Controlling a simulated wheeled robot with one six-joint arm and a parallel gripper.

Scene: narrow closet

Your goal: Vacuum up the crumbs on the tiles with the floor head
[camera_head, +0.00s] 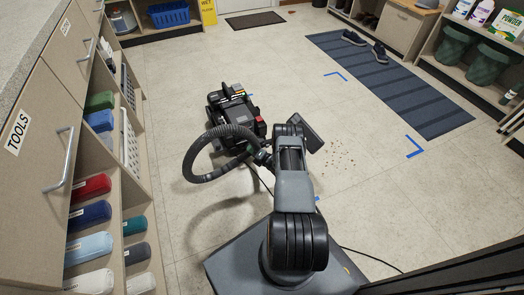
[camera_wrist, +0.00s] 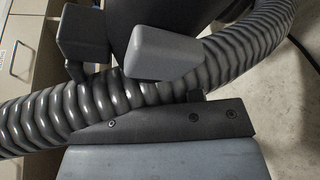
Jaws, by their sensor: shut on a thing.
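The crumbs (camera_head: 340,158) lie scattered on the pale tiles, right of my arm in the head view. The black vacuum (camera_head: 236,112) stands on the floor behind my arm, and its ribbed hose (camera_head: 193,160) loops left and round to my gripper (camera_head: 264,158). A dark flat piece (camera_head: 306,134), seemingly the floor head, shows beside my arm, between it and the crumbs; my arm partly hides it. In the wrist view the two grey fingers of my gripper (camera_wrist: 122,42) are closed about the hose (camera_wrist: 95,105), though the exact held part is hidden.
Blue corner marks (camera_head: 415,147) lie on the tiles around the crumbs. A striped mat (camera_head: 385,85) with dark shoes (camera_head: 366,46) is beyond. Shelves and drawers (camera_head: 40,130) line the left. A cable (camera_head: 370,257) runs across the floor.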

